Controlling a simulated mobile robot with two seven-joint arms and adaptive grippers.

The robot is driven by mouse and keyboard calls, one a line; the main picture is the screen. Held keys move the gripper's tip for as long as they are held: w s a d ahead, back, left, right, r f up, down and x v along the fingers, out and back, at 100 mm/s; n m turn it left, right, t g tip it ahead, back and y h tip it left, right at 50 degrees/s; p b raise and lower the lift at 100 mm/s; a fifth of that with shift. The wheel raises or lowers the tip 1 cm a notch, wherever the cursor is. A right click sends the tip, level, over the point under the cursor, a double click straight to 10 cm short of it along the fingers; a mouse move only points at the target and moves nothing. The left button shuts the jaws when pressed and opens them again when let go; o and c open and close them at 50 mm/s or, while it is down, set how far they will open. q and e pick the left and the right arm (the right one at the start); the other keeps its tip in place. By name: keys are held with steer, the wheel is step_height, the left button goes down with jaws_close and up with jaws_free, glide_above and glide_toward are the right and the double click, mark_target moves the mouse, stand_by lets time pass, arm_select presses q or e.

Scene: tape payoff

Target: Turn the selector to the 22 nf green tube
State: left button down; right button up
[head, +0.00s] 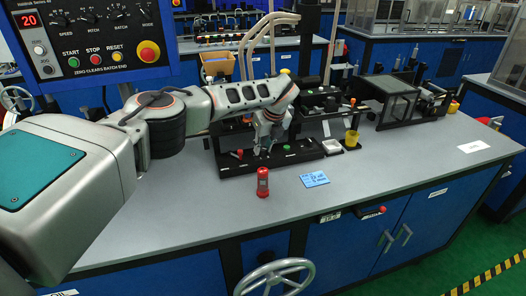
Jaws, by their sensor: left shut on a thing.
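A long black panel (228,169) lies on the grey bench, with a red knob (240,154) at its left and a green button (287,148) at its right. My left gripper (264,151) comes down from the left arm over the middle of this panel. Its fingers are shut on a small part of the panel, which appears to be the selector; the fingers hide most of it. Its pointing direction and any 22 nf label are too small to read. No green tube can be made out. My right gripper is not in view.
A red cylinder (262,183) stands in front of the panel, beside a blue card (314,179). A white tray (331,146) and a yellow cup (351,139) are to the right. A control box (90,40) stands at upper left. The bench's front right is mostly clear.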

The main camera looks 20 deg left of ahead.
arm_select(q)
steer(key=n+b, duration=0.1)
steer(key=b, duration=0.1)
steer(key=f+n+g+b, duration=0.1)
steer(key=n+b, duration=0.1)
steer(key=b, duration=0.1)
steer(key=shift+w+d+f+n+y, duration=0.1)
steer(key=shift+w+f+n+y, duration=0.1)
steer(key=shift+n+y, duration=0.15)
steer(key=shift+n+g+b, duration=0.3)
steer(key=shift+n+b, duration=0.05)
steer(key=shift+b, duration=0.25)
steer(key=shift+n+g+b, duration=0.3)
steer(key=shift+n+b, duration=0.3)
steer(key=shift+b, duration=0.5)
steer(key=shift+r+b, duration=0.1)
steer(key=shift+b, duration=0.3)
steer(key=shift+r+n+b, duration=0.1)
steer(key=shift+n+b, duration=0.25)
steer(key=shift+n, duration=0.05)
steer(key=shift+y, duration=0.25)
steer(key=shift+r+n+b, duration=0.3)
steer(key=shift+b, duration=0.2)
steer(key=shift+r, duration=0.15)
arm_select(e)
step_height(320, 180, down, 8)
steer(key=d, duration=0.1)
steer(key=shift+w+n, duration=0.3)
